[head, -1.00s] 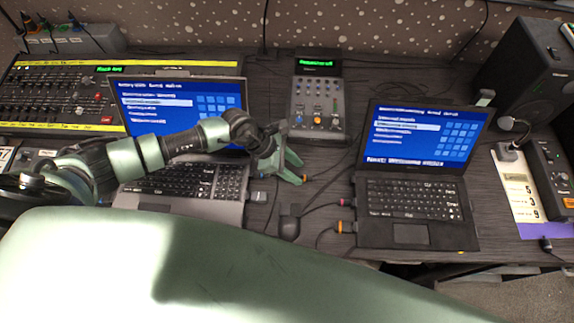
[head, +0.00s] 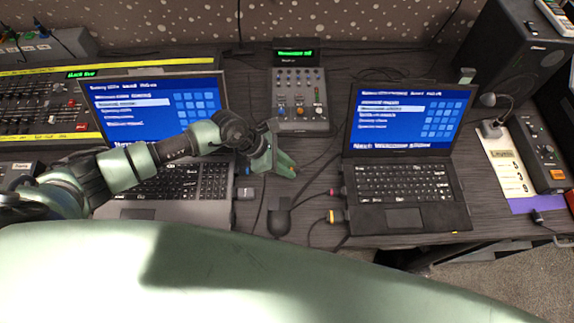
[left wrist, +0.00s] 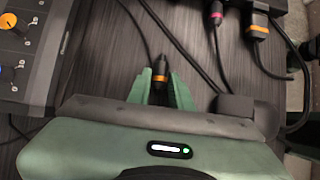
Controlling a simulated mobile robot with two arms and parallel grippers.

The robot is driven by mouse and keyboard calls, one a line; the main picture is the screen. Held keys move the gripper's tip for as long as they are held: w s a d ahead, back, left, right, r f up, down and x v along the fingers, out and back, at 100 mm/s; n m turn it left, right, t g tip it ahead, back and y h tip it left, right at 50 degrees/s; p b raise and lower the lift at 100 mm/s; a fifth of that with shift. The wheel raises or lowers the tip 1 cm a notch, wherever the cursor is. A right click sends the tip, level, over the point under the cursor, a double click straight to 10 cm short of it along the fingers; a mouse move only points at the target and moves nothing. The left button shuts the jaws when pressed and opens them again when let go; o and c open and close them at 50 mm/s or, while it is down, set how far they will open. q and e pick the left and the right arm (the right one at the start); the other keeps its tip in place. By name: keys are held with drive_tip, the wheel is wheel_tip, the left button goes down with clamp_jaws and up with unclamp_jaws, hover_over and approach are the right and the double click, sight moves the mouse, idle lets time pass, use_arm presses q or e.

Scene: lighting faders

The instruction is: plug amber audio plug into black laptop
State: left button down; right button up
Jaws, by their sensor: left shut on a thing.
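The black laptop (head: 403,217) stands open on the right of the desk in the head view, with a blue screen. My left gripper (left wrist: 160,82) is shut on the amber audio plug (left wrist: 160,70), a thin dark plug with an amber ring and a cable running up from it. In the head view my left gripper (head: 288,166) is held between the two laptops, apart from the black laptop's left side. Most of the plug is hidden between the fingers. My right gripper is not in view.
A pink-banded connector (left wrist: 216,18) and an orange-banded one (left wrist: 258,32) sit at the black laptop's left edge. A dark mouse-like object (head: 279,217) and loose cables lie between the laptops. A small mixer (head: 300,100) stands behind; another laptop (head: 175,212) is left.

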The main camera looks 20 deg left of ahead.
use_arm(q)
drive_tip(key=shift+r+p, duration=0.35)
drive_tip(key=shift+r, duration=0.15)
drive_tip(key=shift+r+p, duration=1.5)
drive_tip(key=shift+r, duration=0.55)
drive_tip(key=shift+f, duration=0.1)
